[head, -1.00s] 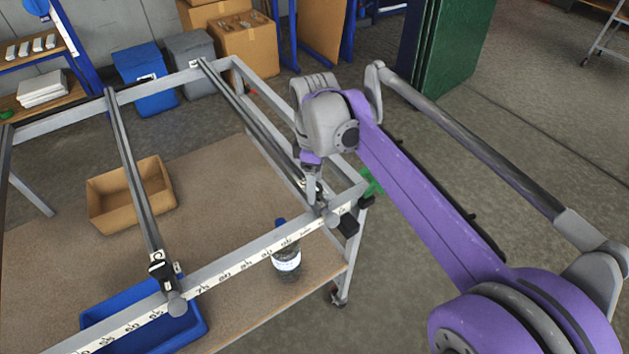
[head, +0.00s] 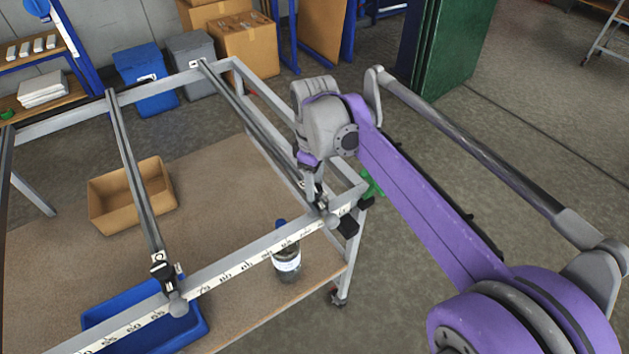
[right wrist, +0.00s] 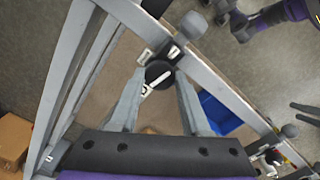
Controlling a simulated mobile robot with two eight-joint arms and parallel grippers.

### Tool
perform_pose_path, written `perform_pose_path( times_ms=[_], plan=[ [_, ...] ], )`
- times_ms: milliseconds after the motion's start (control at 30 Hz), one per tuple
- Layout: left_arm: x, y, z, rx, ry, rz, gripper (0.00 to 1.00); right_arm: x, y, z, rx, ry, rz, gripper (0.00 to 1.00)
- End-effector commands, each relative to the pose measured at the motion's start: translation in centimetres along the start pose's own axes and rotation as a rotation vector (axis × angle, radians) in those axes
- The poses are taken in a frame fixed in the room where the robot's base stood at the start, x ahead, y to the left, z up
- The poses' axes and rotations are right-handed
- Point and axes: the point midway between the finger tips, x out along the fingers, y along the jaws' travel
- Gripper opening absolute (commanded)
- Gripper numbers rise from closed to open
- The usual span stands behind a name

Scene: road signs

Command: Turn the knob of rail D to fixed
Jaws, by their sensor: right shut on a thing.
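The frame's right-hand rail (head: 250,118) runs from the back bar to the scaled front bar. I cannot read its letter, so I cannot tell if it is rail D. Its black round knob (right wrist: 159,74) with a white pointer sits at its front end. My right gripper (head: 318,196) comes down on that end. In the right wrist view the fingers (right wrist: 161,80) are shut on the knob, one on each side. The pointer lies slantwise; its marking is unreadable. Another rail (head: 135,185) with its own black knob (head: 160,271) stands to the left.
The front bar (head: 238,262) carries a printed scale. Below the frame, a wooden shelf holds a cardboard bin (head: 105,213), a blue bin (head: 203,335) and a dark bottle (head: 287,268). Boxes stand behind. Open floor (head: 540,130) lies to the right.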

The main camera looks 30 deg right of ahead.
Motion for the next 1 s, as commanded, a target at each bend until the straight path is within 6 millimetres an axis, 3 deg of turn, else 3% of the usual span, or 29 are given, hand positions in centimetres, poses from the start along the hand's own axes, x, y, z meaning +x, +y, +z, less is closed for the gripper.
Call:
perform_pose_path(
  times_ms=[1000],
  plan=[
    [-2.1,0.0,-1.6,0.000,0.011,0.000,0.73,-0.1,0.0,0.0,0.957,0.000,0.000,0.00]
  ],
)
